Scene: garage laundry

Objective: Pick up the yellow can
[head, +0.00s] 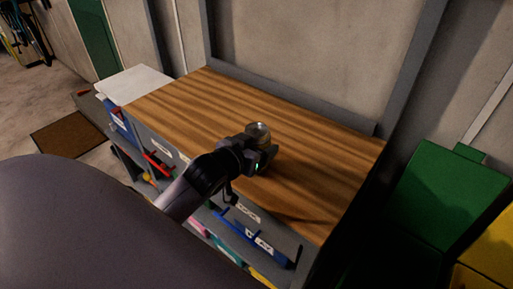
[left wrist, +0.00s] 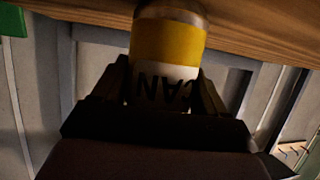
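The yellow can shows in the left wrist view (left wrist: 170,42), upside down in that picture, with a yellow band and a white part with dark "CAN" lettering. In the head view only its round silvery top (head: 258,130) shows clearly, over the wooden worktop (head: 330,165). My left gripper (head: 262,148) is at the can, with one dark finger against each side of it in the left wrist view (left wrist: 166,88). The fingers look closed on the can. I cannot tell whether its base touches the worktop. My right gripper is not in view.
The worktop around the can is mostly bare. A white folded cloth or paper stack (head: 134,84) lies at its far left end. Blue bins (head: 240,229) sit on shelves below the front edge. A green bin (head: 447,200) and a yellow one (head: 490,250) stand at right.

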